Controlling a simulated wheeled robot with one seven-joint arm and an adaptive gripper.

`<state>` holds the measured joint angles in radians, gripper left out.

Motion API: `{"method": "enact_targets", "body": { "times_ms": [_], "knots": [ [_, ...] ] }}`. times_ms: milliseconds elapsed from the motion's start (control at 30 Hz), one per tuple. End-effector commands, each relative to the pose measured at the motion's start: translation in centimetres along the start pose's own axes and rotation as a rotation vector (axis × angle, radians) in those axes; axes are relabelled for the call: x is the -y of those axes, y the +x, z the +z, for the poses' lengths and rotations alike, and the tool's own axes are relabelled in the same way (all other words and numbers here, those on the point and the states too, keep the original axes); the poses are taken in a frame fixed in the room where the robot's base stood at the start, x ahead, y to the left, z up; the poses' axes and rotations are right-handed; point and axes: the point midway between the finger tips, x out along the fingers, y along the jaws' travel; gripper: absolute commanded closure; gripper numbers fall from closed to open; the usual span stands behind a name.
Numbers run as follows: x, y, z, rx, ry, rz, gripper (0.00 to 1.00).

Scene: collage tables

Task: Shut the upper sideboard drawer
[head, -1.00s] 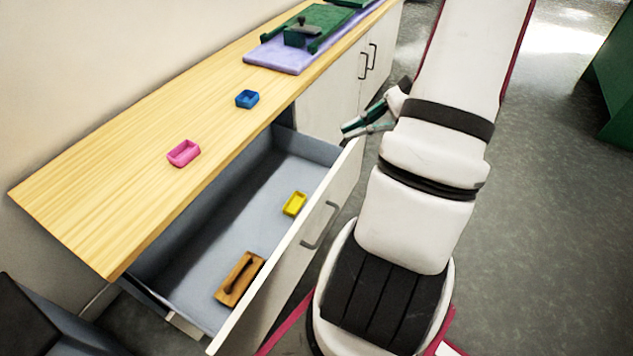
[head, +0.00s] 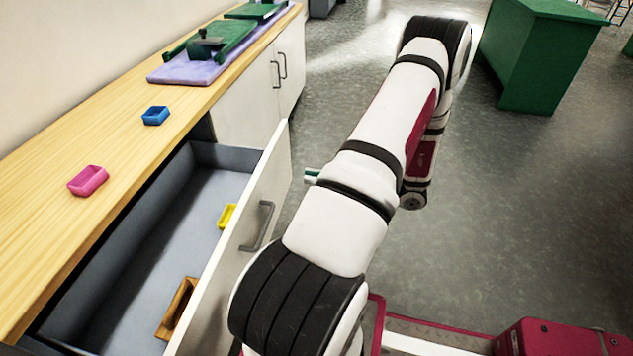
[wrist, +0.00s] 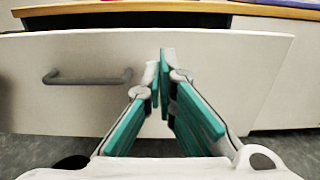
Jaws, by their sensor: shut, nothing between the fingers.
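The upper sideboard drawer (head: 196,223) stands pulled out in the head view, its grey inside showing. Its white front with a grey bar handle (head: 258,226) faces my arm. A yellow box (head: 227,216) and a brown wooden item (head: 178,308) lie in it. In the wrist view the drawer front (wrist: 225,75) fills the middle, with the handle (wrist: 88,77) left of my gripper. My gripper (wrist: 160,80) is shut and empty, its green-padded fingers pointing at the front. I cannot tell whether they touch it. In the head view only a bit of green finger shows beside my arm.
The wooden sideboard top (head: 115,110) carries a pink box (head: 88,180), a blue box (head: 155,116) and a purple mat (head: 165,74) with a green device (head: 212,42). A closed cabinet (head: 240,105) adjoins the drawer. A green block (head: 535,60) stands at the back right. Grey floor between is clear.

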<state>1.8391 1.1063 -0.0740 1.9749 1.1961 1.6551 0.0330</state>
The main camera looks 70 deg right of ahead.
Motion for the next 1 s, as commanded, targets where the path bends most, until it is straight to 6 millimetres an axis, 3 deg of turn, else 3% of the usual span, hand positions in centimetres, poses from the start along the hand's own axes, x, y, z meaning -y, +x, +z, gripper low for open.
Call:
{"method": "enact_targets", "body": {
  "times_ms": [300, 500, 700, 1000],
  "knots": [
    [-0.1, 6.3, -0.1, 0.001, -0.001, 0.004, 1.0],
    [-0.1, 9.0, -0.1, 0.001, -0.001, 0.003, 1.0],
    [0.0, 10.0, -0.1, -0.001, -0.001, 0.002, 1.0],
    [-0.1, 10.1, 0.0, 0.0, 0.0, 0.002, 1.0]
  ]
}}
